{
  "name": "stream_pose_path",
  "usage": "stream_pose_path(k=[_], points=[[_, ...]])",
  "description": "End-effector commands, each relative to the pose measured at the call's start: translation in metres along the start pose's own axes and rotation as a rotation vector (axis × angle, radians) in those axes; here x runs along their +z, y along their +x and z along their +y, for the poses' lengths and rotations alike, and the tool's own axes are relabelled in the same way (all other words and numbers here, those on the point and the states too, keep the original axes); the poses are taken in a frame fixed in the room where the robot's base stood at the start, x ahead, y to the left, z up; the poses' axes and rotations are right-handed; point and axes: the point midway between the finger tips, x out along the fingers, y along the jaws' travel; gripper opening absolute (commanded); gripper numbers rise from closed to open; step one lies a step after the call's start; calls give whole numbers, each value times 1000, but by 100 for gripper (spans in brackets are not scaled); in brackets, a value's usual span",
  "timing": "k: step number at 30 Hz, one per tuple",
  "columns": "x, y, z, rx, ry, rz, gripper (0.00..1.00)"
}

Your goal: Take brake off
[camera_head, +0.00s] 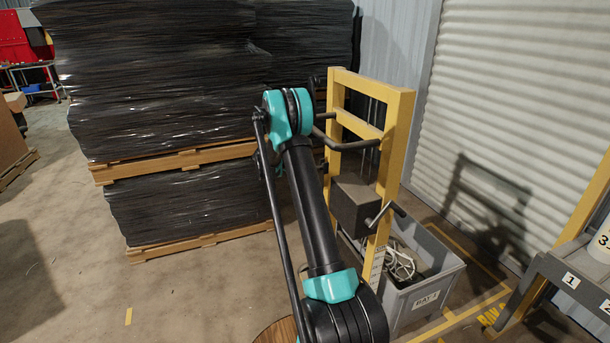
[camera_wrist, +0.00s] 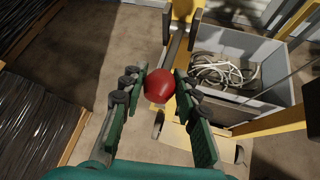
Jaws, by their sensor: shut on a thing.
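A red ball knob (camera_wrist: 157,87) sits between the two green-padded fingers of my gripper (camera_wrist: 160,78) in the wrist view. My gripper is shut on it. A dark lever bar (camera_wrist: 176,46) runs from behind the knob toward a yellow post. My arm hides the knob and most of my gripper in the head view.
A grey bin (camera_head: 432,293) labelled BAY 1 holds pale cables (camera_head: 400,262) beside the frame. Black-wrapped stacks (camera_head: 165,75) on pallets stand behind and left. A grey shelf (camera_head: 560,276) with numbered labels is at the right. Floor at the left front is clear.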

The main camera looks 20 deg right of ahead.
Motion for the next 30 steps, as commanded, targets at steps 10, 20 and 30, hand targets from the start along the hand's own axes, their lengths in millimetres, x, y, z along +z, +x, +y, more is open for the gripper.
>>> stream_pose_path(k=[10,20,30], points=[[28,-10,4,-20,74,268,0],[41,-12,6,-21,84,312,0],[45,-11,7,-21,84,309,0]])
